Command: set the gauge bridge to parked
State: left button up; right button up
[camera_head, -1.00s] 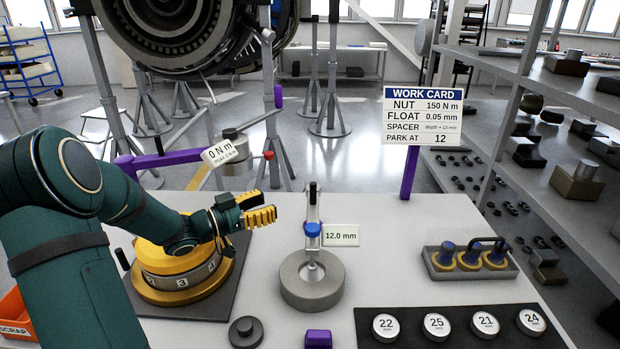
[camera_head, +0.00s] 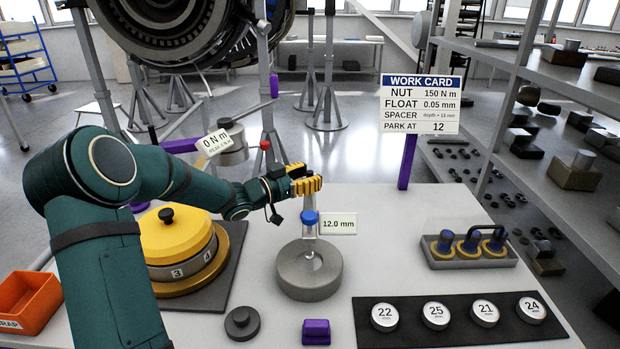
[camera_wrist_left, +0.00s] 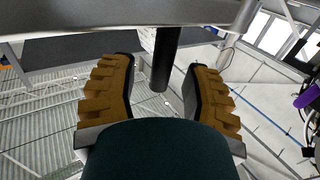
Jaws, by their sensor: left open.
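The gauge bridge, with an upright grey post (camera_head: 309,232), a blue collar (camera_head: 309,217) and a "12.0 mm" display (camera_head: 338,224), stands at a round grey block (camera_head: 309,287) with a hole in its top. My left gripper (camera_head: 307,181) is at the top of the post and hides its upper end in the head view. In the left wrist view its yellow-padded fingers (camera_wrist_left: 162,80) are open, with a dark round rod (camera_wrist_left: 164,62) between them and a gap on each side. My right gripper is out of view.
A work card (camera_head: 421,104) reads "PARK AT 12". A yellow-capped drum (camera_head: 178,238) stands left. A dark knob (camera_head: 242,322), a purple block (camera_head: 316,332) and a mat with numbered discs (camera_head: 455,338) lie in front. A grey tray (camera_head: 470,262) holds blue-handled parts.

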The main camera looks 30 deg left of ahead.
pick_arm(q)
jog(key=shift+w+d, duration=0.15)
jog(key=shift+w, duration=0.2)
grip_shut()
jog(key=shift+y, duration=0.3)
